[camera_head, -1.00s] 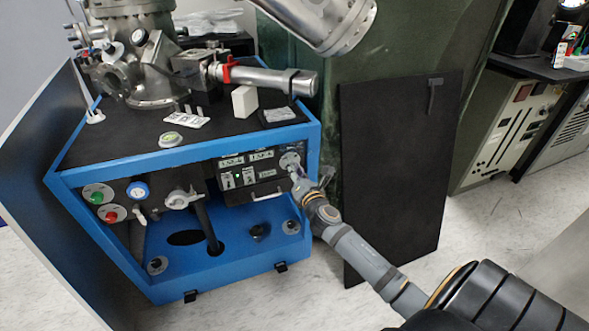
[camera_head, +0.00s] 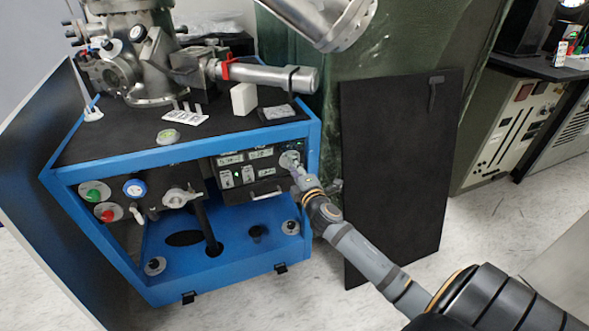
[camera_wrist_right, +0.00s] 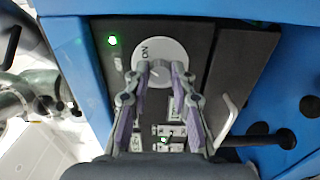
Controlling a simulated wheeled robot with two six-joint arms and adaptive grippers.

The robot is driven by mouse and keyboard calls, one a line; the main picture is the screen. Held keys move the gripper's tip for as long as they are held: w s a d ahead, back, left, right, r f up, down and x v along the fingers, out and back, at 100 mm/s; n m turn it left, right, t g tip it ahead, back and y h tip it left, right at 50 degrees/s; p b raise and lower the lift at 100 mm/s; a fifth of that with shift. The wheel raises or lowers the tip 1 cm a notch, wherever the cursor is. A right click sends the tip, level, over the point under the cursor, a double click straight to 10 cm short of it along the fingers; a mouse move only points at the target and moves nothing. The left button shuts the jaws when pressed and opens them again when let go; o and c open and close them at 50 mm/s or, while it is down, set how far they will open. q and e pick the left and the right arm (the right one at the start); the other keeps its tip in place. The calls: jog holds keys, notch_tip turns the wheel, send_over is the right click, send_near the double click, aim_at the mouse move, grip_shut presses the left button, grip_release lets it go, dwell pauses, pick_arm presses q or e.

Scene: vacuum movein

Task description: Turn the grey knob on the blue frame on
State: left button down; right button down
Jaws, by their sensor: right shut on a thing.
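The grey knob (camera_head: 290,160) is a round light-grey disc at the upper right of the black panel on the blue frame (camera_head: 240,145). The wrist view shows the knob (camera_wrist_right: 153,52) with "ON" printed on its face. My right gripper (camera_head: 297,172) reaches it from the lower right. In the wrist view its two fingers (camera_wrist_right: 158,72) are at the knob's middle, shut on its grip, which they largely hide. A small green lamp (camera_wrist_right: 112,40) glows beside the knob. My left gripper is not in view.
A green button (camera_head: 93,195), a red button (camera_head: 107,212) and a blue-ringed gauge (camera_head: 134,188) sit at the frame's left. Metal vacuum parts (camera_head: 150,60) stand on top. A dark board (camera_head: 400,170) leans at the right. An open door panel (camera_head: 50,190) stands at the left.

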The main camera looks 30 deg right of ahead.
jog(key=shift+f+m, duration=0.1)
jog(key=shift+m, duration=1)
jog(key=c, duration=1.1)
grip_release()
jog(key=v, duration=1.2)
